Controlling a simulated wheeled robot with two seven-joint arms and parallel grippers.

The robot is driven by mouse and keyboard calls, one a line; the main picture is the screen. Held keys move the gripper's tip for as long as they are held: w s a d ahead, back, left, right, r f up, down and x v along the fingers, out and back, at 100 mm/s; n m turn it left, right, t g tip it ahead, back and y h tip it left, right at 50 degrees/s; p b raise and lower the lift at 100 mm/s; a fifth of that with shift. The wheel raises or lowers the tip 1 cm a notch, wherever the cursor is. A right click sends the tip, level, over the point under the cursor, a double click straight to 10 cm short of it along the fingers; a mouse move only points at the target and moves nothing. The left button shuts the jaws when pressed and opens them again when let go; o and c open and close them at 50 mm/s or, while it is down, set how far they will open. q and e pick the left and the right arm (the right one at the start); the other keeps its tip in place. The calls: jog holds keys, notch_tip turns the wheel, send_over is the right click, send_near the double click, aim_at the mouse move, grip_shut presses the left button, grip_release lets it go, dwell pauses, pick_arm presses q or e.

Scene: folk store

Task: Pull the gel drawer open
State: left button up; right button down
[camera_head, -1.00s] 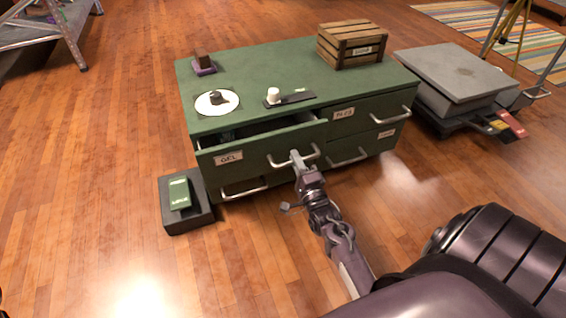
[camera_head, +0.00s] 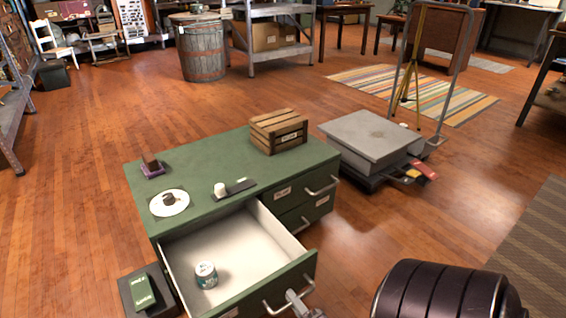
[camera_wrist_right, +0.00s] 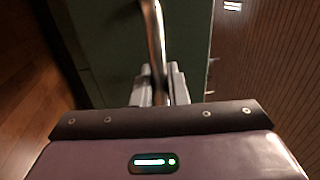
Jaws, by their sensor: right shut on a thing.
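The gel drawer (camera_head: 234,242) is pulled well out of the green cabinet (camera_head: 208,181). Its white inside shows, with a small round tin (camera_head: 206,274) in the front left part. My right gripper (camera_head: 294,298) is at the drawer's metal handle (camera_head: 280,303), low in the head view, partly cut off by the bottom edge. In the right wrist view the handle (camera_wrist_right: 153,40) runs down between the two fingers (camera_wrist_right: 160,85), which are shut on it. The gel label is mostly out of view. My left gripper is not in view.
On the cabinet top are a wooden crate (camera_head: 278,133), a white disc (camera_head: 169,203), a purple-based block (camera_head: 152,168) and a white-capped item (camera_head: 220,189). A dark box with a green packet (camera_head: 143,292) stands left. A grey platform (camera_head: 371,138) stands right.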

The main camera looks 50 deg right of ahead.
jog(key=shift+v, duration=0.85)
jog(key=shift+r, duration=0.15)
jog(key=c, duration=1.5)
grip_release()
jog(key=p+v, duration=0.1)
jog(key=v, duration=0.7)
jog(key=shift+w, duration=0.1)
